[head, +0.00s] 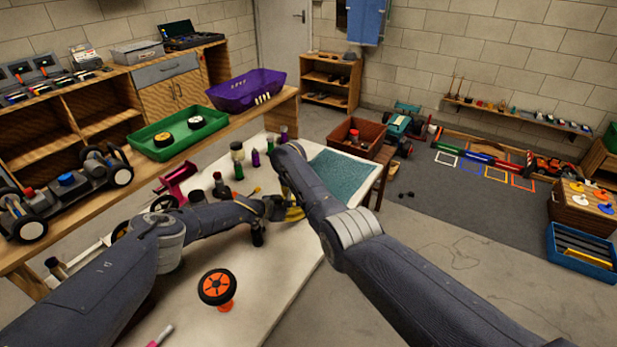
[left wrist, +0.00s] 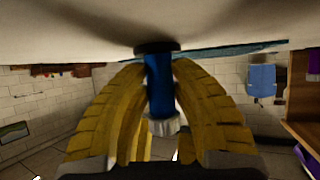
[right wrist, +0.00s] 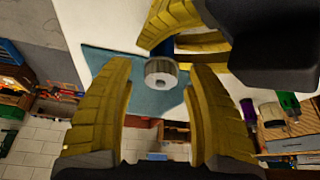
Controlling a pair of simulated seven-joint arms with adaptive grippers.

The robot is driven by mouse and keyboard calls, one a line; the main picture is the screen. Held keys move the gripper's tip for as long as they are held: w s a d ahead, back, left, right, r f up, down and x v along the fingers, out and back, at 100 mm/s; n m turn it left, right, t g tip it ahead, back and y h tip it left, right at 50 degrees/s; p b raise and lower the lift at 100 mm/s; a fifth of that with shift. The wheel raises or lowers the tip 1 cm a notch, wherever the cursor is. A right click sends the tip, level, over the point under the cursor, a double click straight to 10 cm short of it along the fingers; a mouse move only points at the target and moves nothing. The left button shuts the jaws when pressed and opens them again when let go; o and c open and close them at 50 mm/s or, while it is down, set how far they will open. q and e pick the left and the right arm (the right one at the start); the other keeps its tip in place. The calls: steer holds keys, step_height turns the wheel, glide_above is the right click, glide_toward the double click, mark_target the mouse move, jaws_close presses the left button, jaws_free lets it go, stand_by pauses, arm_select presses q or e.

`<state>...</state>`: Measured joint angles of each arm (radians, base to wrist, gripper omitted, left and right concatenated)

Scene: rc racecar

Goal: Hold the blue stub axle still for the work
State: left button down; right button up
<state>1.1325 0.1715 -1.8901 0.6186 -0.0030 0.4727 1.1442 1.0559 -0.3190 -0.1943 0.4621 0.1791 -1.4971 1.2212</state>
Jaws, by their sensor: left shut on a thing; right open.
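The blue stub axle (left wrist: 160,85) stands between the yellow fingers of my left gripper (left wrist: 160,80), which is shut on its blue shaft. A dark flange caps one end and a silver tip the other. In the head view my left gripper (head: 292,212) is over the white table; the arms hide the axle there. My right gripper (right wrist: 158,78) is open, one finger on each side of that end, with gaps visible. The head view hides its fingers behind its arm.
On the white table (head: 262,285) stand an orange-rimmed wheel (head: 217,287), several small bottles (head: 238,160) and a teal mat (head: 342,178). A green tray (head: 177,134) with wheels and a purple bin (head: 247,91) sit on the wooden bench behind. The table's front middle is mostly clear.

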steer(key=n+y, duration=0.1)
steer(key=n, duration=0.3)
steer(key=shift+d+n+y, duration=0.2)
steer(key=shift+n+y, duration=0.2)
steer(key=n+y, duration=0.1)
steer(key=n, duration=0.1)
steer(key=n+y, duration=0.1)
steer(key=n, duration=0.2)
steer(key=shift+n, duration=0.3)
steer(key=shift+s+r, duration=0.1)
steer(key=shift+r, duration=0.15)
steer(key=s+d+r+n, duration=0.1)
steer(key=s+d+r, duration=0.1)
steer(key=r, duration=0.8)
steer(key=shift+s+d+r, duration=0.2)
steer(key=shift+s+r, duration=0.15)
steer(key=shift+s, duration=0.55)
